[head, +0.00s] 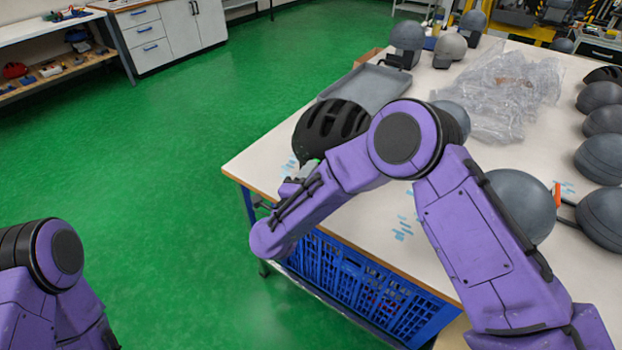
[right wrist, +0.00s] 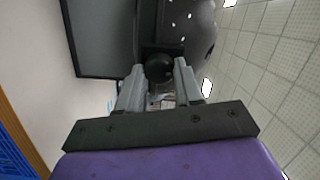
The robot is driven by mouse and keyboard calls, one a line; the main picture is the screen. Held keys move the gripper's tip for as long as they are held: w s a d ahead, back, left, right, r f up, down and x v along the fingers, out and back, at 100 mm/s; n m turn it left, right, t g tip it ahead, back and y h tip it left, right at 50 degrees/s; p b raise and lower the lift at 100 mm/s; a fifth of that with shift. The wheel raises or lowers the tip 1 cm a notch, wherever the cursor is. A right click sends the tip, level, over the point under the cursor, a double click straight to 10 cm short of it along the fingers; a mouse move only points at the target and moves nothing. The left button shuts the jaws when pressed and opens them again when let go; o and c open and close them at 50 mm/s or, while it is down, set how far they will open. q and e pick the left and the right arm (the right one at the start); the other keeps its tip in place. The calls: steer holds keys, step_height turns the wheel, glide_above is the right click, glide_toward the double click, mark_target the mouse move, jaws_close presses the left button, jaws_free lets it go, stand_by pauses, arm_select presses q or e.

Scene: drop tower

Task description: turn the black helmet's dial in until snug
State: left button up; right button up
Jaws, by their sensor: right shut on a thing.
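The black helmet (head: 328,127) with long vents sits near the left corner of the table, partly behind my right arm. Its dark shell also shows at the top of the right wrist view (right wrist: 190,25). The round black dial (right wrist: 160,67) lies between the two grey fingers of my right gripper (right wrist: 158,78), which is shut on it. In the head view the right gripper (head: 304,170) is at the near side of the helmet, and the dial is hidden there. I cannot see how tight the helmet's band is. My left gripper is out of view; only part of that arm shows at lower left.
A grey tray (head: 369,88) lies behind the helmet. Crumpled clear plastic (head: 503,88) covers the table's middle. Grey domes (head: 523,205) stand along the right side and at the back. A blue crate (head: 345,280) is under the table. The green floor at left is open.

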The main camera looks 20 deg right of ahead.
steer(key=shift+m, duration=0.3)
steer(key=o, duration=1)
steer(key=shift+o, duration=0.2)
steer(key=b+v, duration=0.2)
steer(key=v, duration=0.8)
steer(key=shift+s+a+b, duration=0.15)
steer(key=shift+s+b, duration=0.15)
steer(key=shift+r, duration=0.1)
